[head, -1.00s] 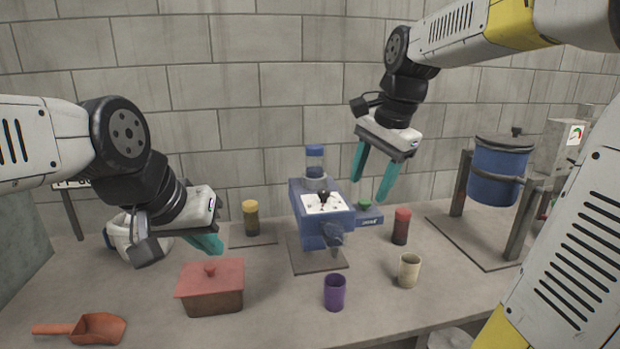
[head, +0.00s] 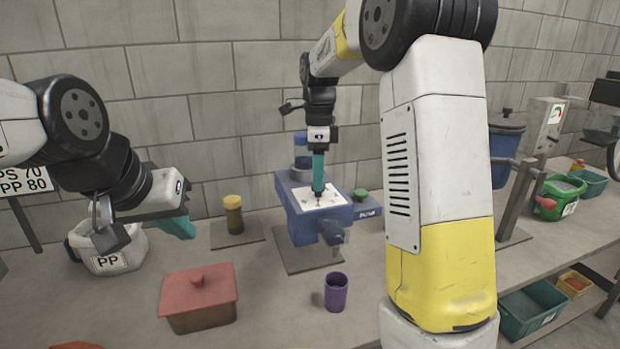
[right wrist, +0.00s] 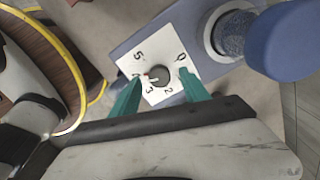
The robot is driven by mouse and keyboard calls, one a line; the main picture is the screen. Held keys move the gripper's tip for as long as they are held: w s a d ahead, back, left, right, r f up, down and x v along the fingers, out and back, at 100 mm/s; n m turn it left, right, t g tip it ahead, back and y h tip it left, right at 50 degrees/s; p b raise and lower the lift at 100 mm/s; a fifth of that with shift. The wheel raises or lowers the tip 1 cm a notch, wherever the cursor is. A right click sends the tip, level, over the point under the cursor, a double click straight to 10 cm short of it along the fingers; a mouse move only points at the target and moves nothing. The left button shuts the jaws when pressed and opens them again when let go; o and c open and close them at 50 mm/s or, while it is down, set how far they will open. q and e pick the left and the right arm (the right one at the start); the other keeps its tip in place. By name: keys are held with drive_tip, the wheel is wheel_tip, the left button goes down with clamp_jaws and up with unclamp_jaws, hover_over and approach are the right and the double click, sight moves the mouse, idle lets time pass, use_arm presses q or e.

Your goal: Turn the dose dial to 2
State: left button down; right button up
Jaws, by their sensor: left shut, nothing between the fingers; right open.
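The blue dosing machine (head: 300,230) stands mid-table with a white dial plate (head: 335,196) on its sloped top. In the right wrist view the dark round dose dial (right wrist: 160,75) sits on the numbered plate (right wrist: 160,49). Its red mark points left, toward a figure partly hidden by a finger; 5, 3 and 2 are readable. My right gripper (right wrist: 161,80) is open, its teal fingers on either side of the dial; I cannot tell whether they touch it. It also shows over the plate in the head view (head: 318,188). My left gripper (head: 185,228) is shut and empty at the left.
A red lidded box (head: 198,300) and a purple cup (head: 336,292) stand in front of the machine. A yellow-capped jar (head: 233,215) and a white PP sack (head: 112,255) are to the left. My right arm hides part of the right side.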

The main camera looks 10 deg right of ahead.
drive_tip(key=shift+f, duration=0.65)
clamp_jaws()
